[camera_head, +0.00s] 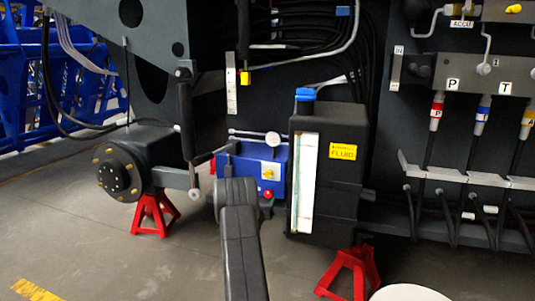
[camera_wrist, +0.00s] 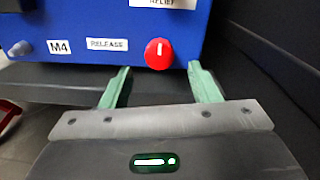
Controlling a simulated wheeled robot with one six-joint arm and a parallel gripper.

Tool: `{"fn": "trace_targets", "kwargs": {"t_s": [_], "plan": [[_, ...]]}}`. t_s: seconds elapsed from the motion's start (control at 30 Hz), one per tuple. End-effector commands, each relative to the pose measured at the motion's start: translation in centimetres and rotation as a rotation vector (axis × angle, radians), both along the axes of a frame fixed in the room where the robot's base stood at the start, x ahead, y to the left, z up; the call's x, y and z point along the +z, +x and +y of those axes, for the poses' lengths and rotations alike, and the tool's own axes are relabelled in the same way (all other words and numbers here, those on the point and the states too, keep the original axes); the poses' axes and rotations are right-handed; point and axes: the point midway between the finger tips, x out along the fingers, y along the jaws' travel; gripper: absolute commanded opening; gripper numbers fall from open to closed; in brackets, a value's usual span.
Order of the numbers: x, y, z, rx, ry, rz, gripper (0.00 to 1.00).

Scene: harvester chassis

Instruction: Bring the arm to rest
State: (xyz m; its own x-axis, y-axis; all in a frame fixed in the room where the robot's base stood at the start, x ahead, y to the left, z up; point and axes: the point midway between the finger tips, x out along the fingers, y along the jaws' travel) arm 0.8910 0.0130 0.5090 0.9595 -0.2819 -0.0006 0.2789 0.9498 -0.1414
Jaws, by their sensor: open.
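My arm (camera_head: 240,240) rises from the bottom of the head view, its upper end in front of the lower left part of a blue box. In the wrist view my gripper (camera_wrist: 159,67) shows two green fingers, spread apart with nothing between them. The fingers point at the blue box (camera_wrist: 100,22), just below a round red knob (camera_wrist: 159,54) beside a "RELEASE" label (camera_wrist: 107,44). The knob also shows in the head view (camera_head: 268,194). I cannot tell whether a finger touches the box. In the head view my gripper cannot be made out.
A black fluid tank (camera_head: 345,190) with a blue cap stands right of the blue box (camera_head: 280,161). A wheel hub (camera_head: 121,172) and a red jack stand (camera_head: 155,214) are at left; another red stand (camera_head: 350,274) is below the tank. Hoses hang at right.

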Motion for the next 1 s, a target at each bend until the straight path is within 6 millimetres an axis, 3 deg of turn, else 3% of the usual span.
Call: {"fn": "trace_targets", "kwargs": {"t_s": [0.2,0.4,1.0], "plan": [[-0.1,2.8,-0.8,-0.001,0.0,-0.003,0.56],[0.0,4.3,-1.3,0.0,0.0,-0.001,0.56],[0.1,4.5,-1.2,0.001,-0.002,0.001,0.56]]}}
